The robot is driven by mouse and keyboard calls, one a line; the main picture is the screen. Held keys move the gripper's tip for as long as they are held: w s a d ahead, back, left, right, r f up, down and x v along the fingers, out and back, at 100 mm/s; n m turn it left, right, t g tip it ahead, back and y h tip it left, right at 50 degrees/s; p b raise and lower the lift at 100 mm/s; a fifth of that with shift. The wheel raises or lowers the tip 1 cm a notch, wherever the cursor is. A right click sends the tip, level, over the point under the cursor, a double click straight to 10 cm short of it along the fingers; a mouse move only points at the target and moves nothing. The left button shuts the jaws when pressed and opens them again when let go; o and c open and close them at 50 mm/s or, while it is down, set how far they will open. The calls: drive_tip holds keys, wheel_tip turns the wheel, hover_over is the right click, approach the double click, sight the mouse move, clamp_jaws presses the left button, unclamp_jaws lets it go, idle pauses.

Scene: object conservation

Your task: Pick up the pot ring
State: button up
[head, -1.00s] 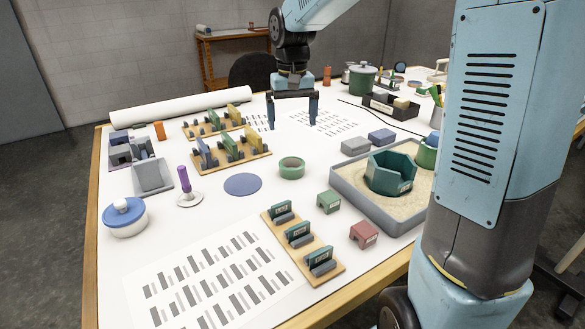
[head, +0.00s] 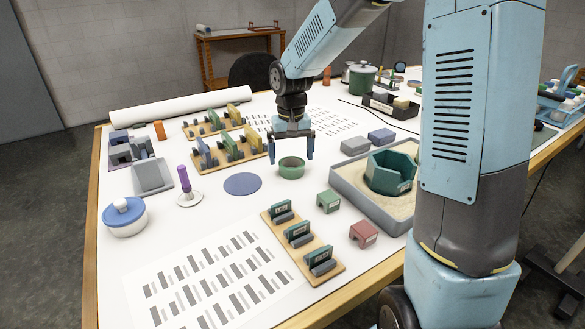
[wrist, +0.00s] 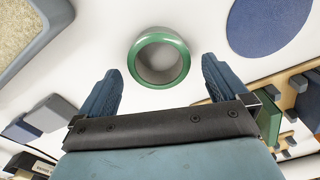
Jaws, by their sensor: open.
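The pot ring (head: 291,168) is a short green ring lying flat on the white table, between the blue disc and the sand tray. In the wrist view the ring (wrist: 159,38) shows from above, with its green rim and pale inside, lying ahead of and between the fingers. My gripper (head: 291,160) is open and empty, pointing down above and just behind the ring. In the wrist view both fingers of my gripper (wrist: 161,85) are spread wider than the ring. No contact with the ring is visible.
A blue disc (head: 242,184) lies left of the ring. A grey sand tray (head: 345,183) with a green hexagonal pot (head: 388,175) stands to the right. Green (head: 328,201) and red (head: 363,234) blocks are in front. A wooden rack (head: 248,156) with upright pieces stands behind left.

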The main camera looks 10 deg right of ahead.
sight(291, 161)
drive_tip(key=shift+f, duration=1.65)
drive_tip(key=shift+c, duration=0.5)
drive_tip(key=c, duration=1)
drive_tip(key=shift+o, duration=0.2)
drive_tip(key=shift+r, duration=0.15)
